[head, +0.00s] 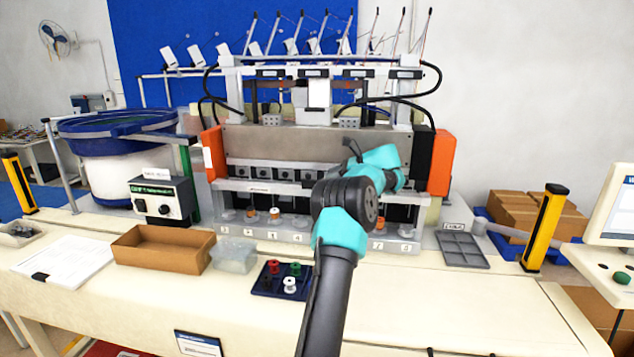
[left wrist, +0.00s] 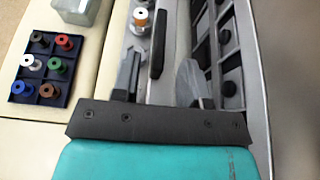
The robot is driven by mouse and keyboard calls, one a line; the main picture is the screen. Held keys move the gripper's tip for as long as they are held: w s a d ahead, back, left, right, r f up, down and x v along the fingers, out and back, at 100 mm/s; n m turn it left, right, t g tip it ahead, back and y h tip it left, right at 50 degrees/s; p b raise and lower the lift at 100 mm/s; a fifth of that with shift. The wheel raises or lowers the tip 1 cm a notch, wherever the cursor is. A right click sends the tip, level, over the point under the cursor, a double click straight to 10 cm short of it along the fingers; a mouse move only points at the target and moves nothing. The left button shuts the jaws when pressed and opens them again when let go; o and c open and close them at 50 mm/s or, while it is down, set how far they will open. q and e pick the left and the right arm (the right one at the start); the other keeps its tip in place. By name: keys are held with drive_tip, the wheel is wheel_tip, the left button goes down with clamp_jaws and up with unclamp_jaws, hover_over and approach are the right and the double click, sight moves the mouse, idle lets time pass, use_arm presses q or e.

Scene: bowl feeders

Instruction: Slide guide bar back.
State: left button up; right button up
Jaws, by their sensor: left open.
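The machine's front has a pale horizontal bar with a small label (head: 262,188), which I take to be the guide bar; my arm covers its middle. In the left wrist view, a black strip like a handle (left wrist: 158,44) runs along the pale rail. My left gripper (left wrist: 158,82) is open, with its two grey fingers on either side of the strip's line. Whether the fingers touch the strip cannot be told. In the head view my left arm reaches up to the machine's front and hides the fingers. My right gripper is not in view.
A dark tray (head: 262,287) of coloured spools, a clear bin (head: 234,254) and a cardboard box (head: 165,248) stand in front of the machine. A spool (left wrist: 140,20) stands close beyond the left finger. A grey divided tray (head: 462,249) lies at right. The front table is mostly clear.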

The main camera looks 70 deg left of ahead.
use_arm(q)
drive_tip(key=x, duration=0.6)
clamp_jaws()
idle(0.3)
